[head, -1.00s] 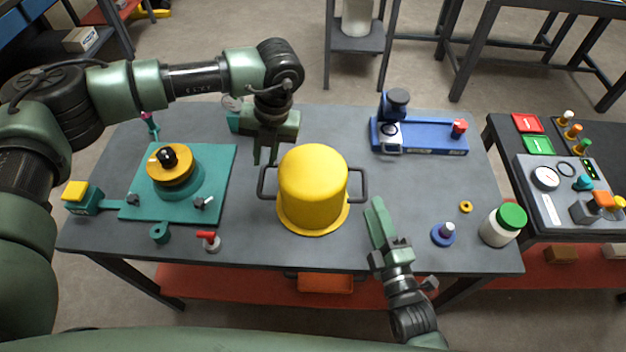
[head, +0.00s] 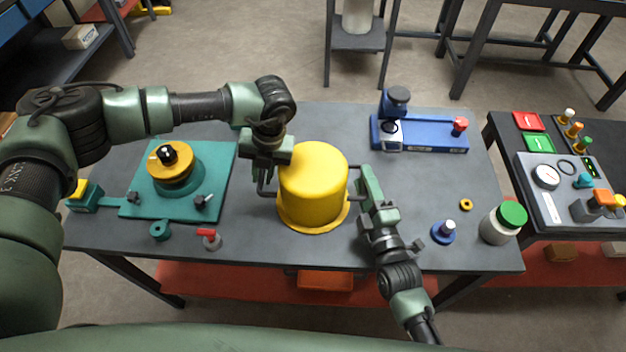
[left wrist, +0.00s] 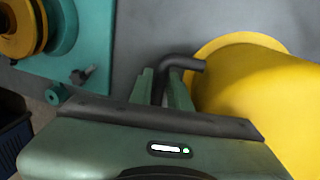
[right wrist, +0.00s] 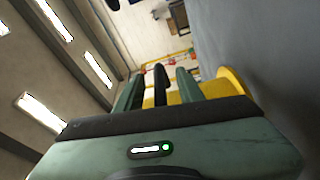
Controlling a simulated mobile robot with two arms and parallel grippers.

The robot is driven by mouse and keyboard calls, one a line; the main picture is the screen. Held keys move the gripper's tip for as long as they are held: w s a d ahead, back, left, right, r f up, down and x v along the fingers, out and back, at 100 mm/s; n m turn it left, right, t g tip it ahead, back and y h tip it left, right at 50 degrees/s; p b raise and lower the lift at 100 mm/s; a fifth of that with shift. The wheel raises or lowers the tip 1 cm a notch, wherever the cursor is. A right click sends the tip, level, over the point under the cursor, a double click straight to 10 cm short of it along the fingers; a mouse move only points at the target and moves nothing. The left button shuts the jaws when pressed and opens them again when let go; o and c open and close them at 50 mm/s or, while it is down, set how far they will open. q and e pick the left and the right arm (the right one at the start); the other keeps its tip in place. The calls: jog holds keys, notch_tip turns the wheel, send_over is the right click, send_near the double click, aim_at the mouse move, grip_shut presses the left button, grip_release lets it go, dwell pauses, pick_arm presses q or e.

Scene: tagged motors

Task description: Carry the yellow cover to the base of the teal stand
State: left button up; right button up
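The yellow cover (head: 313,185) stands upright on the grey table, with a dark handle on each side. The teal stand (head: 222,165) is to its left, a flat base with a round pedestal carrying a yellow-and-black motor (head: 170,160). My left gripper (head: 262,182) is at the cover's left handle (left wrist: 183,61), and its fingers appear closed on the bar in the left wrist view. My right gripper (head: 365,182) is at the right handle (right wrist: 160,84). Its fingers are apart on either side of the bar, with gaps showing in the right wrist view.
A red-handled part (head: 209,238) and a teal ring (head: 160,230) lie by the stand's front edge. A blue fixture (head: 430,138) stands at the back right. A blue knob (head: 443,232), a yellow ring (head: 466,205) and a green-lidded jar (head: 503,222) are front right.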

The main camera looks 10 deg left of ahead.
pick_arm(q)
grip_shut()
pick_arm(e)
jog(key=c, duration=0.7)
grip_shut()
pick_arm(q)
jog(key=shift+r, duration=0.1)
